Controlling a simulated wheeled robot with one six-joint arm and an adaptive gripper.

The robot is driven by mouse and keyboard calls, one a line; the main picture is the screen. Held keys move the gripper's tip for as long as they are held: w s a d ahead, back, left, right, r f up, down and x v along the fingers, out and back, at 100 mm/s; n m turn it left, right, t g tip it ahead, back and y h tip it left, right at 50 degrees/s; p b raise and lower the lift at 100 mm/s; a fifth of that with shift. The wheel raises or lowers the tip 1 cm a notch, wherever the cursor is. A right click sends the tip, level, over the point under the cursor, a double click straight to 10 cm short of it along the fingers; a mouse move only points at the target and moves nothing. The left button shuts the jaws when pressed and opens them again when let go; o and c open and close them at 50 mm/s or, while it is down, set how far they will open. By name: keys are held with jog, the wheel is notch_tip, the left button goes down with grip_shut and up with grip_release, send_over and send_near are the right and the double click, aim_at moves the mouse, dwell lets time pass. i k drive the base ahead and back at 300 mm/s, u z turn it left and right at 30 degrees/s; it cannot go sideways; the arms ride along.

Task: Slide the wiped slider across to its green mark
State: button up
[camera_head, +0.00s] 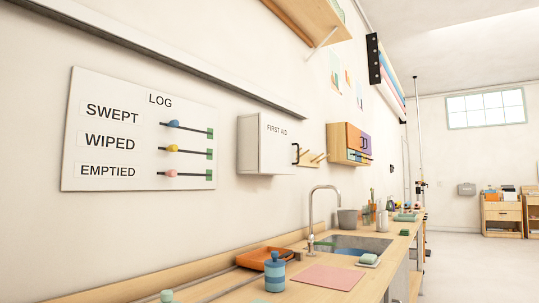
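The log board (140,134) hangs on the wall at the left, with rows labelled SWEPT, WIPED and EMPTIED. The WIPED slider is a yellow knob (173,148) near the left end of its dark rail, apart from the green mark (209,154) at the right end. Above it, the blue SWEPT knob (174,124) sits near the left of its rail. Below it, the pink EMPTIED knob (171,173) is also near the left. Both of those rails have a green mark at the right end. My gripper is not in view.
A wooden counter (226,289) runs below the board, with an orange tray (265,257), a blue striped jar (275,271), a pink mat (328,277) and a sink (352,246). A first aid box (265,145) juts from the wall right of the board. The wall before the board looks clear.

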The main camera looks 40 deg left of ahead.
aim_at(173, 147)
jog(key=z, duration=0.4)
jog(key=i, duration=1.7)
jog(key=u, duration=2.05)
